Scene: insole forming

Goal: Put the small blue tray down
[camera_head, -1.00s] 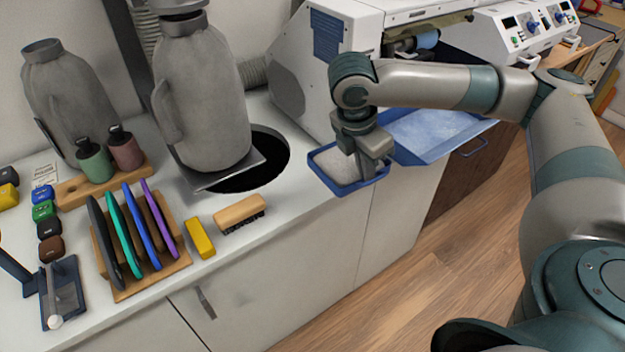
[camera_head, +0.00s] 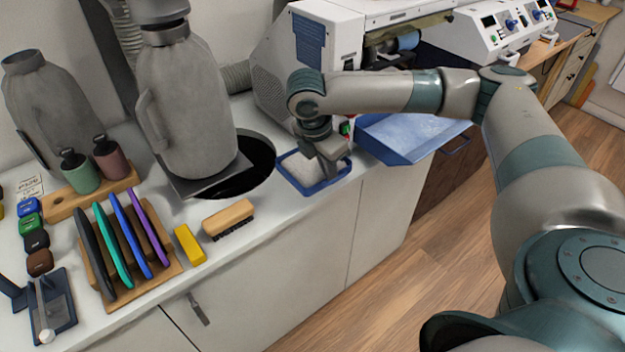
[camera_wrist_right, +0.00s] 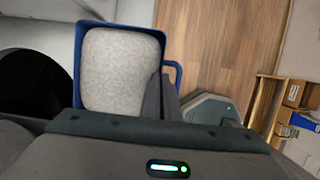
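The small blue tray (camera_head: 327,185) is at the counter's right end, between the round hole and the machine. It looks level and holds pale grey granular material. My right gripper (camera_head: 332,168) points down at the tray's right side, its fingers around the right wall. In the right wrist view, the blue rim (camera_wrist_right: 77,65) frames the grey fill, and the dark fingers (camera_wrist_right: 161,95) straddle the right wall beside the handle. I cannot tell whether the tray's underside touches the counter. My left gripper is not in view.
A round black hole (camera_head: 258,158) lies left of the tray, with a grey jug-shaped vessel (camera_head: 185,105) above it. A wooden brush (camera_head: 229,217) and yellow block (camera_head: 190,244) lie nearby. A larger blue tray (camera_head: 405,140) projects from the machine at right. The counter's front edge is close.

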